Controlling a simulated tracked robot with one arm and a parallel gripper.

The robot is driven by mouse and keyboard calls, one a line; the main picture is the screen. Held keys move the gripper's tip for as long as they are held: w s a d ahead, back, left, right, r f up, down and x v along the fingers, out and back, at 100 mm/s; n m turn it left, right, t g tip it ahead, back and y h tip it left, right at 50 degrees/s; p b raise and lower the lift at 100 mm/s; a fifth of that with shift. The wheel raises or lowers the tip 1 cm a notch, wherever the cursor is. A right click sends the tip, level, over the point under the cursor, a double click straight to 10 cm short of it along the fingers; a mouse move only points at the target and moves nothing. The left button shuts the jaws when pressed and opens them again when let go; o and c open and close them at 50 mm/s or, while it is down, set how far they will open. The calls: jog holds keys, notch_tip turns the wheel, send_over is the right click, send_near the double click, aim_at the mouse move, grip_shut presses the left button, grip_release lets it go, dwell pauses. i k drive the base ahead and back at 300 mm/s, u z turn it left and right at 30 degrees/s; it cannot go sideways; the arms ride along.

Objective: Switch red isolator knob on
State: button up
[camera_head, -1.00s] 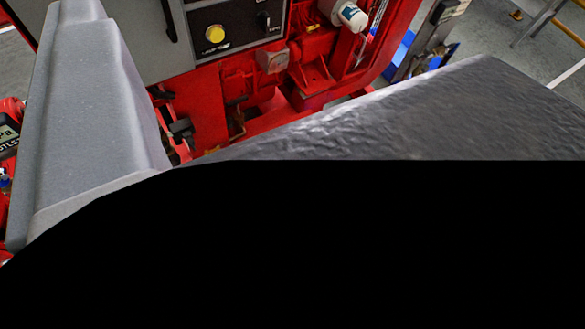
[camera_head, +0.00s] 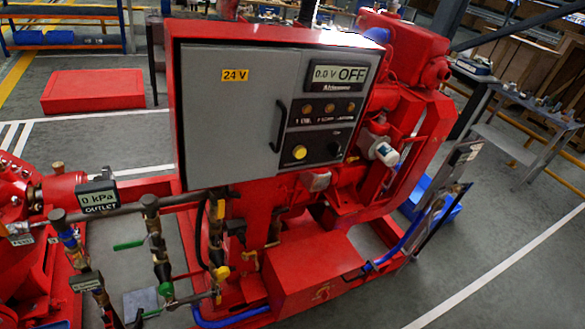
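I cannot make out a red isolator knob in this view. The red pumpset carries a grey control cabinet (camera_head: 226,125) with a "24 V" label and a black door handle (camera_head: 279,127). Its control panel has a display (camera_head: 337,77) reading "0.0 V OFF". Below it are three small amber lamps (camera_head: 329,108), then a yellow round button (camera_head: 300,152) and a small dark switch (camera_head: 335,149). My gripper is not in view.
Red pump pipework with an "0 kPa OUTLET" gauge (camera_head: 98,197) and several valves stands at the lower left. A red box (camera_head: 92,90) lies on the floor behind. A bench (camera_head: 520,100) stands at the right. Grey floor (camera_head: 500,225) is open at lower right.

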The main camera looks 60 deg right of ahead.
aim_at(324, 294)
jog(key=u, duration=0.7)
jog(key=k, duration=1.25)
jog(key=z, duration=1.25)
jog(key=i, duration=1)
jog(key=u, duration=0.05)
